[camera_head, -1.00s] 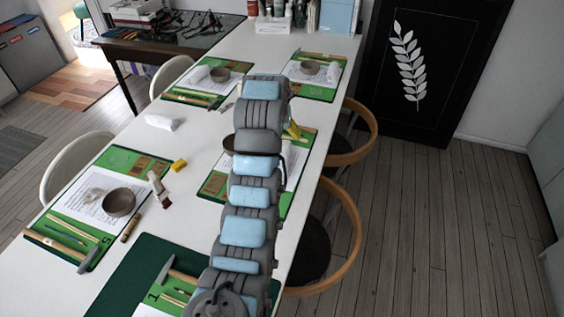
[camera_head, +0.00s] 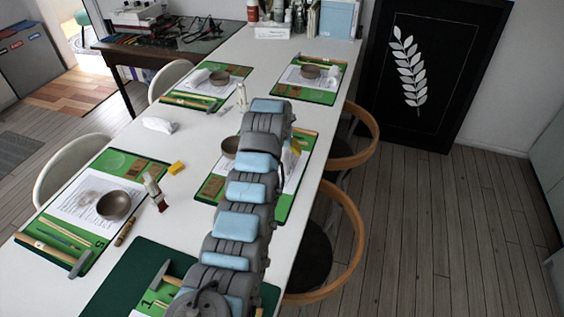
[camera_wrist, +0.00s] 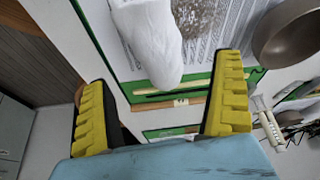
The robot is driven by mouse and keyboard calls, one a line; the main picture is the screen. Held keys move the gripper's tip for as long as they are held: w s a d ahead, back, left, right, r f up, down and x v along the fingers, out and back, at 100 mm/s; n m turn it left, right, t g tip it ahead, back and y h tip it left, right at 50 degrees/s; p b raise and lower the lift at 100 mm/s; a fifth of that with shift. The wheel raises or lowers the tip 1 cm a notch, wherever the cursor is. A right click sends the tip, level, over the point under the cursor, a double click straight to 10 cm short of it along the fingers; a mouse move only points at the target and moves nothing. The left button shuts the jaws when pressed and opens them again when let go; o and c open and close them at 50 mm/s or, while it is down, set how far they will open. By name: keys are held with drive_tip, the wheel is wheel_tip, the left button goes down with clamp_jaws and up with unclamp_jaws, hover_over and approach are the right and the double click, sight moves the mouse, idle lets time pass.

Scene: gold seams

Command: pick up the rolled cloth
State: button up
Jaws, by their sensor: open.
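In the wrist view, the rolled cloth (camera_wrist: 150,40) is a white, soft roll with a rounded end. It lies over a printed sheet and points down into the gap between my fingers. My gripper (camera_wrist: 162,95) is open, with yellow ridged fingers on either side of this gap. The cloth's end stops short of the gripper's palm, and nothing is gripped. In the head view my own arm hides most of the gripper and the mat under it. A white rolled cloth (camera_head: 159,125) lies on the bare table at left there; I cannot tell whether it is the same one.
In the wrist view a bowl (camera_wrist: 285,38) stands close to the right finger. In the head view, green mats with sheets, bowls and tools line the white table. Chairs flank the table.

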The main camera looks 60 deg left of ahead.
drive_tip(key=shift+b+x, duration=0.65)
drive_tip(key=shift+x, duration=0.65)
drive_tip(key=shift+w+f+b, duration=0.15)
drive_tip(key=shift+f+b, duration=0.35)
drive_tip(key=shift+f, duration=0.3)
drive_tip(key=shift+b+x, duration=0.65)
drive_tip(key=shift+x, duration=0.2)
drive_tip(key=shift+a, duration=0.1)
drive_tip(key=c, duration=1.2)
